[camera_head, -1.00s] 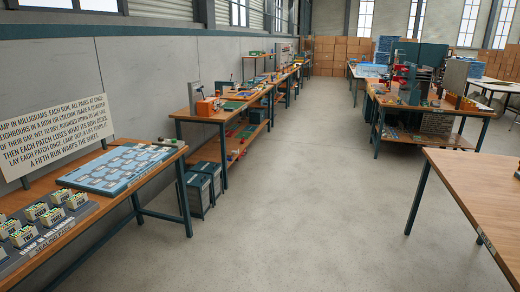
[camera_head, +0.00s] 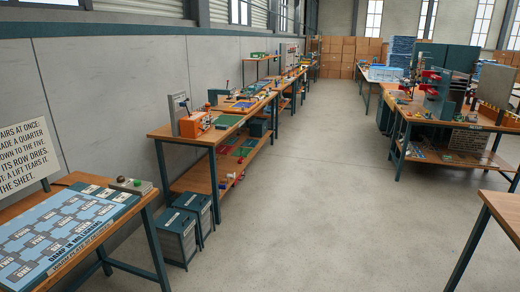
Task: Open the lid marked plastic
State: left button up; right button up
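Two dark bins with lids stand on the floor at the left, beside the end of a wooden workbench. The nearer bin (camera_head: 176,243) and the farther bin (camera_head: 203,216) are side by side. Their lids, the nearer lid (camera_head: 174,221) and the farther lid (camera_head: 193,201), look shut. Small pale labels show on them, but they are too small to read, so I cannot tell which is marked plastic. Neither of my grippers is in view.
A bench with a blue patch board (camera_head: 65,232) is at the near left. A workbench with an orange device (camera_head: 195,124) stands behind the bins. A table (camera_head: 505,215) is at the right edge. The grey floor (camera_head: 310,200) in the middle is clear.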

aim_at(191, 200)
jog(key=i, duration=1.9)
jog(key=i+l+u, duration=0.1)
jog(key=i+u, duration=0.2)
jog(key=i, duration=0.25)
jog(key=i+l+u, duration=0.25)
jog(key=i, duration=0.3)
jog(key=i+l+u, duration=0.3)
jog(key=i, duration=0.2)
